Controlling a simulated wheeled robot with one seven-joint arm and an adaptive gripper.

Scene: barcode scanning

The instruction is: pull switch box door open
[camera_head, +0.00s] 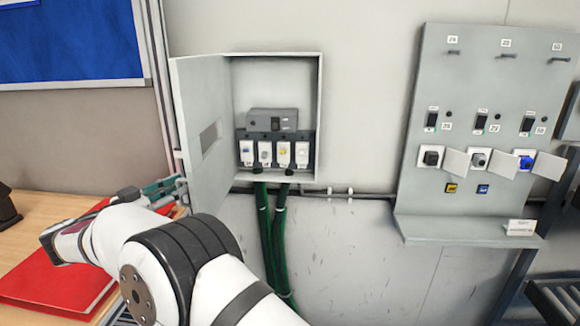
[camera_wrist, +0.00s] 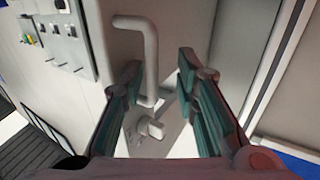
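The grey switch box (camera_head: 320,110) is on the wall. Its door (camera_head: 205,125) stands swung open to the left, showing the breakers (camera_head: 275,150) inside. My gripper (camera_head: 172,186) is at the door's lower left edge in the head view, partly hidden by my arm. In the wrist view, my gripper's teal fingers (camera_wrist: 160,68) are spread apart. A pale bent bar handle (camera_wrist: 151,70) shows between the fingertips, with visible space on both sides. Whether it touches a finger cannot be told.
A grey panel (camera_head: 480,210) with switches and small open flaps is on the wall to the right. Green cables (camera_head: 272,235) run down below the box. A red folder (camera_head: 60,285) lies on a wooden table (camera_head: 40,215) at left. A blue board (camera_head: 65,40) hangs above.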

